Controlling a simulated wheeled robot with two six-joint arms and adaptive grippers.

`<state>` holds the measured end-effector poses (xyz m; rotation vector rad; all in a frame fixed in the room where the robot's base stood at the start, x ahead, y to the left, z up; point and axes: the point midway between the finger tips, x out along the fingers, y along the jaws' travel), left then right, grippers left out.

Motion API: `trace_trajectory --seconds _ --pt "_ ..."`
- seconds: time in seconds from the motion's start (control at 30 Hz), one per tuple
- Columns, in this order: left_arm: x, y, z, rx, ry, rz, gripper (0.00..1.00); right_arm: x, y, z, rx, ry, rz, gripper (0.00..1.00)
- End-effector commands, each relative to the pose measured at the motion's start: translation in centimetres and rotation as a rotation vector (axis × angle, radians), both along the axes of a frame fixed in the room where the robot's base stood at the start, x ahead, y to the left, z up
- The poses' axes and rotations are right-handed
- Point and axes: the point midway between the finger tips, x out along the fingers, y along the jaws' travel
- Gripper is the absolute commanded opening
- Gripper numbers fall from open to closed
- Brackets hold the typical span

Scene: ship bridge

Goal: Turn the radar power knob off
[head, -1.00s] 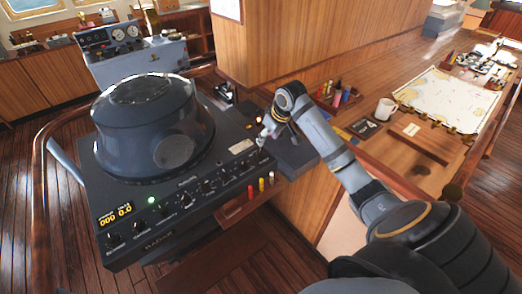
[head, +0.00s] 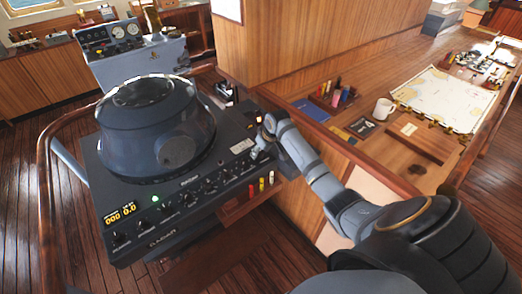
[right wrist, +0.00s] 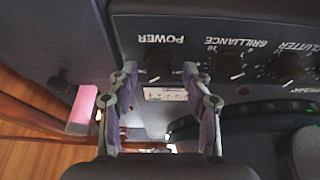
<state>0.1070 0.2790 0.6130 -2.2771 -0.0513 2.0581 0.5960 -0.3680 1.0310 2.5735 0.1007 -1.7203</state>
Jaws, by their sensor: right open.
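The radar console (head: 100,183) is a dark box with a domed viewing hood and a row of knobs along its sloping front panel. A green light (head: 155,198) and yellow display digits (head: 121,214) are lit at its left. My right gripper (head: 257,157) is at the panel's right end in the head view and covers part of it. In the right wrist view, the black power knob (right wrist: 158,65), by the upside-down word POWER, shows between the fingertips of my open right gripper (right wrist: 160,72). Contact cannot be told. My left gripper is not in view.
The brilliance knob (right wrist: 229,66) is close beside one fingertip. A shelf with red, yellow and white pens (head: 262,184) is below the panel's right end. A wooden chart table with a white mug (head: 384,108) and a chart (head: 442,97) is at the right.

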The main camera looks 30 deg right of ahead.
Motion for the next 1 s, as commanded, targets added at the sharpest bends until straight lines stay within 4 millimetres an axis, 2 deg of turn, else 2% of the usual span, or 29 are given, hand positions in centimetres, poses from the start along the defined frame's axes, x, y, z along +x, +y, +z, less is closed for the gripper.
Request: trace_trajectory --seconds 0.03,0.3,0.4,0.77,1.0 --pt "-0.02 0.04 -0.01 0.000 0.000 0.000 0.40 0.00 -0.01 0.01 0.000 0.000 0.000 0.47" --pt "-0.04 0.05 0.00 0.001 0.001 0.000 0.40 0.00 -0.02 0.04 0.000 0.000 0.000 0.10" --pt "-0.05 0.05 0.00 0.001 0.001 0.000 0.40 -0.01 -0.03 0.05 0.000 0.000 0.000 0.00" --pt "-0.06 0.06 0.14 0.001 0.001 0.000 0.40 0.02 -0.15 0.12 -0.001 0.000 0.062 0.00" --pt "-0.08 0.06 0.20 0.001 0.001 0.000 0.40 0.11 -0.24 0.15 0.001 -0.002 0.231 0.00"
